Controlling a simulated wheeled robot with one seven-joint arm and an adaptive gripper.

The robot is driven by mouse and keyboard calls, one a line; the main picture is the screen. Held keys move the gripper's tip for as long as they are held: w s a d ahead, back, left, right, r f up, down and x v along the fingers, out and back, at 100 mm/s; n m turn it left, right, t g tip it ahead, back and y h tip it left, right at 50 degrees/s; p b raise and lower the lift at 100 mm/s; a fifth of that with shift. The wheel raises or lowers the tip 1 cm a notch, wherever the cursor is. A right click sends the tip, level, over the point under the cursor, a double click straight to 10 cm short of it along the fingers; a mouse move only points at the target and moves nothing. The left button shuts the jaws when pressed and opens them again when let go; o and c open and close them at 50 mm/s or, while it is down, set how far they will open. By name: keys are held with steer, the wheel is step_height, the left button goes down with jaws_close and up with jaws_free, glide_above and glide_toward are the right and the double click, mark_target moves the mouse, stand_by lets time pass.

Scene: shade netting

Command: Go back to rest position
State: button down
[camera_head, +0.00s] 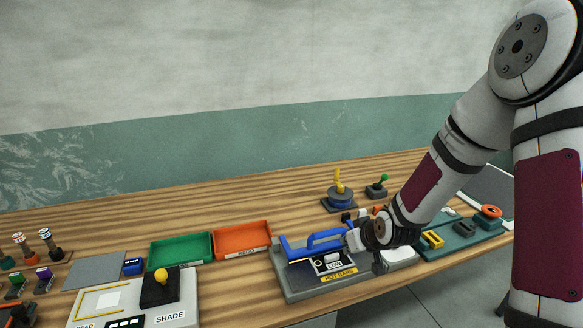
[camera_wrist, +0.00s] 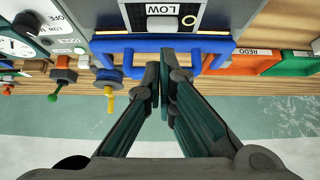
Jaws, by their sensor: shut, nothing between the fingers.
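My gripper (camera_wrist: 163,72) is shut and empty, its two fingertips close together in the wrist view. In the head view my gripper (camera_head: 358,240) is low over the table, just right of the blue handle (camera_head: 313,243) of a grey device labelled HOT BASE (camera_head: 345,278). In the wrist view the blue handle (camera_wrist: 165,44) spans the picture just beyond my fingertips; I cannot tell whether they touch it. The device's LOW panel (camera_wrist: 172,18) shows behind the handle. My arm reaches down from the upper right of the head view.
A green tray (camera_head: 181,249) and an orange tray (camera_head: 243,239) stand left of the device. A blue-based yellow lever (camera_head: 340,195) and a green knob (camera_head: 378,187) stand behind it. A teal panel (camera_head: 460,235) lies right. The space above the table's left is clear.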

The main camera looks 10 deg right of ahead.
steer(key=s+r+g+h, duration=0.1)
steer(key=s+r, duration=0.4)
steer(key=r, duration=0.4)
steer(key=s+r+h, duration=0.2)
steer(key=s+r, duration=0.4)
steer(key=r, duration=0.3)
steer(key=s+a+r+m, duration=0.1)
steer(key=s+a+r, duration=0.1)
steer(key=s, duration=0.7)
steer(key=s+a+r+m+g+y+b, duration=0.1)
steer(key=s+r, duration=0.4)
steer(key=s, duration=0.3)
steer(key=shift+s+a+r+b, duration=0.25)
steer(key=shift+s+a+b, duration=0.05)
steer(key=shift+s+a, duration=0.1)
